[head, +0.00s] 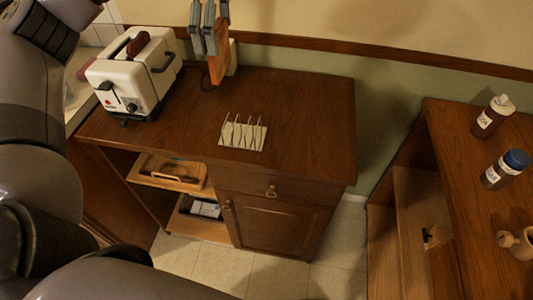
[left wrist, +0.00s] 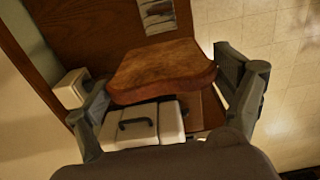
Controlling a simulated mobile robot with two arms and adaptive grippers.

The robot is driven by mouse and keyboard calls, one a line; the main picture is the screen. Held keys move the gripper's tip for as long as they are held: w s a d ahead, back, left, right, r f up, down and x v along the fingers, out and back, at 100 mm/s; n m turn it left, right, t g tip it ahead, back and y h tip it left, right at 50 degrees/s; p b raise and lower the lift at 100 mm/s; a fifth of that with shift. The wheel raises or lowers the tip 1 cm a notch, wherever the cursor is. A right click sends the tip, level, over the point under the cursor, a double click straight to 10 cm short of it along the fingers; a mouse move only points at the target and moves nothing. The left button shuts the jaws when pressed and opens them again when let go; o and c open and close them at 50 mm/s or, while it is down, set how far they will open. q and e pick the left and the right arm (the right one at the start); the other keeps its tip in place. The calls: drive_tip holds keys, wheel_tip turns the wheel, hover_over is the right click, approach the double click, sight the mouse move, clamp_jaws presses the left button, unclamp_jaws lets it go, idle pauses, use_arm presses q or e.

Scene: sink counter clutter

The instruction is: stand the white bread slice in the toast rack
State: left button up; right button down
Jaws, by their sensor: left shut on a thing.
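A bread slice (head: 218,64) with an orange-brown face hangs upright from my left gripper (head: 211,38), which is shut on it, above the back of the wooden counter. In the left wrist view the slice (left wrist: 165,68) lies between the fingers of the left gripper (left wrist: 170,100). The pale toast rack (head: 243,135) with several thin upright wires stands empty near the counter's front, below and right of the slice. Part of the rack (left wrist: 157,14) shows at the top of the left wrist view. My right gripper is not in view.
A white toaster (head: 133,80) with a brown slice (head: 138,43) at its top stands at the counter's left. A cream block (head: 232,57) is behind the held slice. The counter (head: 310,120) is clear right of the rack. Two bottles (head: 492,116) stand on a separate unit.

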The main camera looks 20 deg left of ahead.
sight(222, 69)
use_arm(q)
drive_tip(key=shift+d+f+b, duration=0.15)
drive_tip(key=shift+f+b, duration=0.05)
drive_tip(key=shift+f, duration=0.4)
drive_tip(key=shift+d+f+b, duration=0.15)
drive_tip(key=shift+f, duration=0.45)
drive_tip(key=f, duration=0.2)
drive_tip(key=f+b, duration=0.1)
drive_tip(key=f, duration=0.1)
drive_tip(key=a+f, duration=0.1)
drive_tip(key=f, duration=0.2)
drive_tip(key=shift+w, duration=0.15)
wheel_tip(222, 69, down, 11)
drive_tip(key=shift+d+p, duration=0.15)
drive_tip(key=shift+p, duration=0.3)
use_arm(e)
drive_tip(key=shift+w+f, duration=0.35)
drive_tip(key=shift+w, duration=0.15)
use_arm(q)
drive_tip(key=shift+f, duration=0.15)
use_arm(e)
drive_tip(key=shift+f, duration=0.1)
use_arm(q)
drive_tip(key=shift+f, duration=0.15)
drive_tip(key=o, duration=0.8)
drive_tip(key=shift+c, duration=0.2)
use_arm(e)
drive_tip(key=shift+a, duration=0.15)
